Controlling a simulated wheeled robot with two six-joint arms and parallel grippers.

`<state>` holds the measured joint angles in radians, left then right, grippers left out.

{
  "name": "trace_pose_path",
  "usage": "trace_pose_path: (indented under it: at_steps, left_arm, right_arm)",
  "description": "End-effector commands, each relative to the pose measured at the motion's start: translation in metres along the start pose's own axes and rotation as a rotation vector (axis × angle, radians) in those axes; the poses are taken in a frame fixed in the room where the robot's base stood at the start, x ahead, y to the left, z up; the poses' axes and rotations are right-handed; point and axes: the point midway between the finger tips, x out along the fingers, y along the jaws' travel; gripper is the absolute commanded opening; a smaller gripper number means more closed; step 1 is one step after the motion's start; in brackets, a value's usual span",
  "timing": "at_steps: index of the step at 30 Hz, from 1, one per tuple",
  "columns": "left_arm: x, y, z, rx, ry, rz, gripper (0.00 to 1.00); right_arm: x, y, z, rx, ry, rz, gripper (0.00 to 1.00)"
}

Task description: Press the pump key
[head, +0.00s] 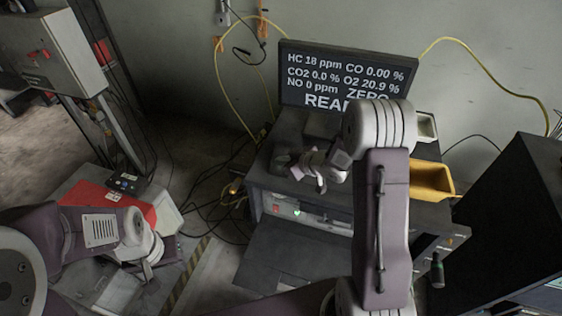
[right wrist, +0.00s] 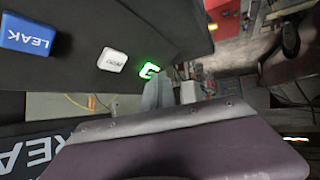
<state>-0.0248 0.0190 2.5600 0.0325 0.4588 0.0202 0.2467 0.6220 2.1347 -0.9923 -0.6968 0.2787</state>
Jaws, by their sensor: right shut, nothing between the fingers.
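In the right wrist view a row of keys lies on a dark panel: a blue key marked LEAK (right wrist: 26,38), a white key (right wrist: 112,60) that seems to read ZERO, and a key glowing green (right wrist: 149,71). The green key's label is partly covered and unreadable, so I cannot confirm it is the pump key. My right gripper (right wrist: 163,84) is shut and empty, its tips at the green key's edge; contact is unclear. In the head view my right gripper (head: 310,175) is over the dark analyzer console (head: 262,185). My left gripper (head: 147,268) hangs low at left.
A screen (head: 345,77) behind the console shows gas readings and ZERO; its bottom word is partly hidden by my right arm. A red-topped unit (head: 100,195) and grey control box (head: 45,52) stand left. Cables cover the floor between.

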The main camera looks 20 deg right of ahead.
Motion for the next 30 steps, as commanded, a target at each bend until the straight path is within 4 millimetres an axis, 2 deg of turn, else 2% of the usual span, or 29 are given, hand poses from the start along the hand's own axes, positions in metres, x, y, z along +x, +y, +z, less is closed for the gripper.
trace_pose_path:
  at_steps: [22,30]
  left_arm:
    - [-0.007,0.000,-0.001,0.000,0.000,0.000,0.36]
    - [-0.023,0.000,-0.002,0.000,0.000,0.000,0.36]
  right_arm:
    - [-0.008,-0.005,-0.005,0.000,0.000,0.000,0.00]
    - [-0.031,-0.020,-0.024,0.000,0.000,0.000,0.00]
